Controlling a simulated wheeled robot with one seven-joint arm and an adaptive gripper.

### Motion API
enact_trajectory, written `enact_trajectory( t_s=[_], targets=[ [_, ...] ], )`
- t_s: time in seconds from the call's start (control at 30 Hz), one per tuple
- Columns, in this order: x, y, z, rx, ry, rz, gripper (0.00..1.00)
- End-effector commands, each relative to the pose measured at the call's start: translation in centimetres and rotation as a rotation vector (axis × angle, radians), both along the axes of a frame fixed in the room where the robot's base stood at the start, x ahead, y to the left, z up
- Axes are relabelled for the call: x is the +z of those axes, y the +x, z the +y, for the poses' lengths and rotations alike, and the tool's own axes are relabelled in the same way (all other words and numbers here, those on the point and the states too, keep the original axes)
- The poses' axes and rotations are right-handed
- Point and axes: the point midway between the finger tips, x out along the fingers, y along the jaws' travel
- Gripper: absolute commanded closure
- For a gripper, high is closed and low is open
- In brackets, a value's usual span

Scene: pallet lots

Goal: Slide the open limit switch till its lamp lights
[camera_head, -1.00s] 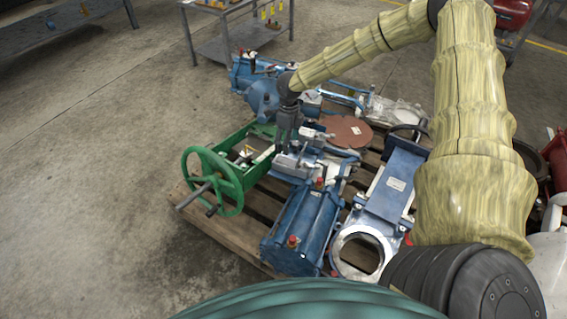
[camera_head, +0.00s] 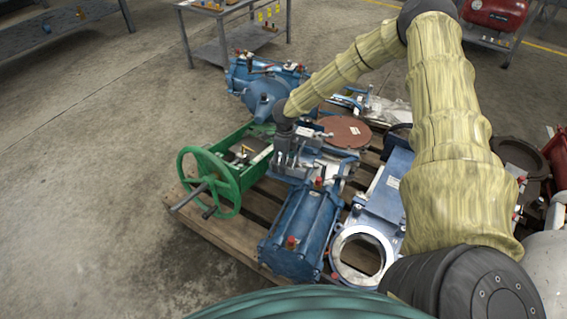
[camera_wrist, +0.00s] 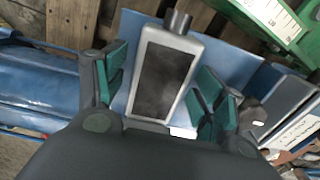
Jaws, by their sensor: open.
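A grey box-shaped switch (camera_wrist: 160,72) with a dark front face and a short round stub on top fills the middle of the wrist view. I take it to be the limit switch. My gripper (camera_wrist: 162,88) is open, with one green-padded finger on each side of the box and gaps visible at both sides. In the head view my gripper (camera_head: 287,158) is low over the blue equipment on the pallet and hides the switch there. I cannot make out a lit lamp in either view.
A green frame with a handwheel (camera_head: 210,182) stands left of my gripper. A blue cylinder (camera_head: 302,228) and a blue valve with a round opening (camera_head: 362,252) lie in front. A brown disc (camera_head: 344,132) lies behind. Open floor (camera_head: 90,190) is at left.

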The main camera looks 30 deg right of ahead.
Motion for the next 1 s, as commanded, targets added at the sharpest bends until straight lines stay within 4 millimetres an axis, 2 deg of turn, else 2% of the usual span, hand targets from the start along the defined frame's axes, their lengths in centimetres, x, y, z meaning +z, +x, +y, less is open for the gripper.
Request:
enact_trajectory(
  t_s=[0.2,0.5,0.57,1.0],
  targets=[
    [0.00,-0.01,-0.01,0.000,0.000,0.000,0.32],
    [0.01,-0.02,-0.01,0.000,0.000,0.000,0.87],
    [0.00,-0.02,-0.01,0.000,0.000,0.000,0.95],
    [-0.04,0.39,-0.73,-0.001,0.000,0.001,0.95]
  ],
)
